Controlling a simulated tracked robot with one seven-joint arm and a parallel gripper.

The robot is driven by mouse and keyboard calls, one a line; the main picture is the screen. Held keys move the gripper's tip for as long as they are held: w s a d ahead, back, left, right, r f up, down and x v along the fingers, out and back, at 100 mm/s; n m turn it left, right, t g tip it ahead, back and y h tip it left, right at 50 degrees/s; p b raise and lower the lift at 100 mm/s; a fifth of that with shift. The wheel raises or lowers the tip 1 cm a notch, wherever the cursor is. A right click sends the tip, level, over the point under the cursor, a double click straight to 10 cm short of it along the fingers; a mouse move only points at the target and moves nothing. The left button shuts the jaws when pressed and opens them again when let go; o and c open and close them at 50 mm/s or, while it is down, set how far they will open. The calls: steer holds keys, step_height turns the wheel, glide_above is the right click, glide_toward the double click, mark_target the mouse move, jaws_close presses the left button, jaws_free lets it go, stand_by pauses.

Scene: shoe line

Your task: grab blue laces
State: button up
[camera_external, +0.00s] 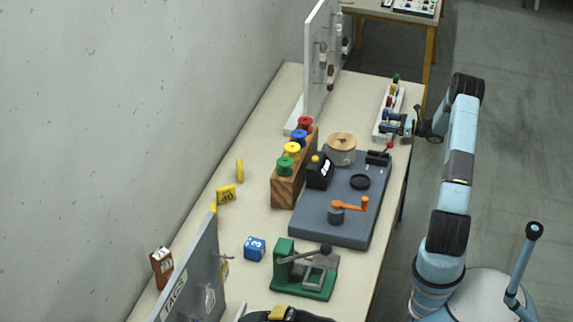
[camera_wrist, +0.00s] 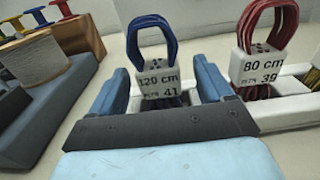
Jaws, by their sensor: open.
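The blue laces (camera_wrist: 152,40) stand up as a loop from a white block labelled 120 cm and 41. In the wrist view, my gripper (camera_wrist: 160,72) is open, with one blue finger on each side of this block. The loop rises beyond the fingers. In the external view, my gripper (camera_external: 388,124) is at the white lace rack (camera_external: 379,136) near the table's right edge, and the laces are small and partly hidden there.
Red laces (camera_wrist: 268,28) in a block labelled 80 cm and 39 stand close right of my gripper. Left are a grey board (camera_external: 318,232) with a wooden spool (camera_external: 341,143) and an orange crank (camera_external: 350,205), and a wood block (camera_external: 286,190) with coloured spools. A white upright panel (camera_external: 318,60) stands behind.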

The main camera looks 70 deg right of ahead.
steer(key=shift+w, duration=1.55)
steer(key=shift+c, duration=0.5)
steer(key=c, duration=0.9)
